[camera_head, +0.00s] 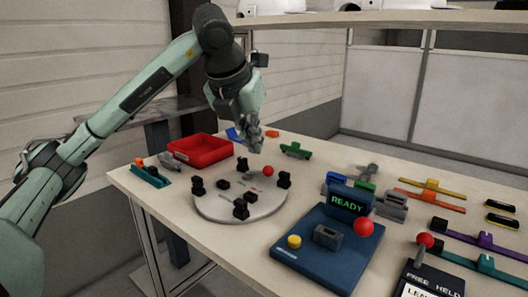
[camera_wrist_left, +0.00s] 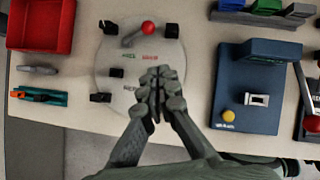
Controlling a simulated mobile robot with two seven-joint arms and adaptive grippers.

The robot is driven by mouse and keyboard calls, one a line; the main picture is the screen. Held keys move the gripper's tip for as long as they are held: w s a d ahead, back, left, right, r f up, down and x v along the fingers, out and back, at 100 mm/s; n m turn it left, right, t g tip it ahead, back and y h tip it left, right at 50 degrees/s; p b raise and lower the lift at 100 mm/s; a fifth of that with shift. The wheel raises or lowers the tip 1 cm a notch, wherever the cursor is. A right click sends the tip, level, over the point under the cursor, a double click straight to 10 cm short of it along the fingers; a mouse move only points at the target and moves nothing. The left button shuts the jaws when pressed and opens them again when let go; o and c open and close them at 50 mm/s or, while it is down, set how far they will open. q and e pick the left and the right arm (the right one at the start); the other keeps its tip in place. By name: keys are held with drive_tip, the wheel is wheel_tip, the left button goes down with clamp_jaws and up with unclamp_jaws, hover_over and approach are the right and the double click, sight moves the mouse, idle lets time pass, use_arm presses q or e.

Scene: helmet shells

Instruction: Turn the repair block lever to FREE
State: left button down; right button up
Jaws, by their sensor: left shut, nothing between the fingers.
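A round pale disc (camera_head: 235,207) on the table carries several black blocks and a small lever with a red ball knob (camera_head: 268,171). In the left wrist view this knob (camera_wrist_left: 148,28) ends a short grey lever, with small green and red lettering below it. A black box (camera_head: 428,285) lettered FREE HELD stands at the lower right, with an upright red-ball lever (camera_head: 425,240). I cannot tell which of these is the repair block. My left gripper (camera_head: 256,143) is shut and empty above the disc's far side; its fingers also show in the left wrist view (camera_wrist_left: 157,80).
A blue station (camera_head: 310,255) with a READY screen, yellow button and grey bracket stands right of the disc; another red ball (camera_head: 363,226) shows by it. A red tray (camera_head: 200,150) lies behind left. Coloured rails (camera_head: 485,240) lie at right. A grey partition stands behind.

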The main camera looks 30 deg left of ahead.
use_arm(q)
drive_tip(key=shift+s+a+r, duration=0.15)
drive_tip(key=shift+a+r, duration=0.2)
drive_tip(key=shift+a, duration=0.2)
use_arm(e)
drive_tip(key=shift+w+a+n, duration=0.1)
drive_tip(key=shift+a+n, duration=0.2)
use_arm(q)
approach(266, 173)
drive_tip(key=f, duration=0.3)
drive_tip(key=shift+s+d+f, duration=0.25)
drive_tip(key=shift+f, duration=0.15)
drive_tip(key=w, duration=0.1)
drive_tip(key=w+f, duration=0.1)
drive_tip(key=w, duration=0.1)
drive_tip(key=shift+a+f+p, duration=0.15)
drive_tip(key=shift+a+p, duration=0.2)
drive_tip(key=shift+w+f, duration=0.15)
drive_tip(key=shift+w, duration=0.05)
drive_tip(key=shift+w+a, duration=0.1)
use_arm(e)
drive_tip(key=shift+f, duration=0.95)
